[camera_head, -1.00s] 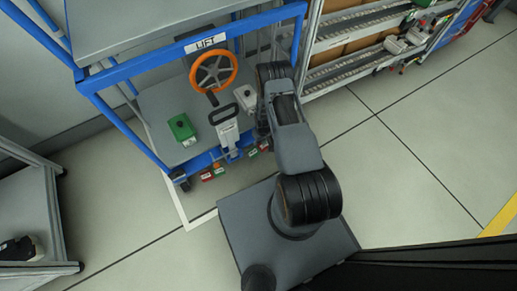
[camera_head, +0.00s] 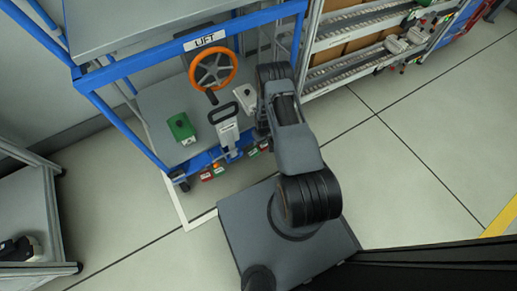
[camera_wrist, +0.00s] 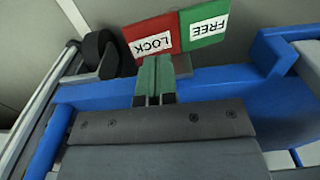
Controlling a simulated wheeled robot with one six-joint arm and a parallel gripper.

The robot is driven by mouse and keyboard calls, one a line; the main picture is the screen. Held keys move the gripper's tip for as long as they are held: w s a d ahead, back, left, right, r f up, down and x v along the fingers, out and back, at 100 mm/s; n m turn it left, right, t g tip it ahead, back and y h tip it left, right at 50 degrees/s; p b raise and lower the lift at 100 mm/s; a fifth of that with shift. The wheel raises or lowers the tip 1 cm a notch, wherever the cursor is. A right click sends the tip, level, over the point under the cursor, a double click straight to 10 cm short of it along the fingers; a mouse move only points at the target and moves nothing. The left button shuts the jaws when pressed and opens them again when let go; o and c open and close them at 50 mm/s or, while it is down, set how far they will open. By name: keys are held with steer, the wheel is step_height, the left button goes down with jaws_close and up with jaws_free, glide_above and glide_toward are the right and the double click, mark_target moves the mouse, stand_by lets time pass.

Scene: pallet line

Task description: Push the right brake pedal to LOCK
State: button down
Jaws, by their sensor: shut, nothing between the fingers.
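The right brake pedal shows in the wrist view as a red plate marked LOCK (camera_wrist: 150,38) beside a green plate marked FREE (camera_wrist: 206,24); the lettering is upside down. In the head view its green plate (camera_head: 252,153) and red plate (camera_head: 265,148) sit low on the cart's front, at the right. My gripper (camera_wrist: 155,62) is shut and empty, its green-padded fingertips overlapping the lower edge of the LOCK plate in the wrist view. I cannot tell whether they touch it. In the head view my arm mostly hides the gripper.
The blue lift cart (camera_head: 165,52) carries an orange handwheel (camera_head: 232,69), a green box (camera_head: 182,128) and a grey handle unit (camera_head: 228,132). Another red and green plate pair (camera_head: 212,173) is at its left. A black caster (camera_wrist: 98,48) stands beside LOCK. Floor at right is open.

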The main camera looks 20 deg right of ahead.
steer(key=shift+f+b, duration=1.9)
steer(key=shift+f, duration=0.15)
stand_by(0.7)
steer(key=shift+r, duration=0.2)
steer(key=shift+r+p, duration=2.45)
steer(key=shift+r, duration=0.9)
steer(key=shift+s, duration=0.1)
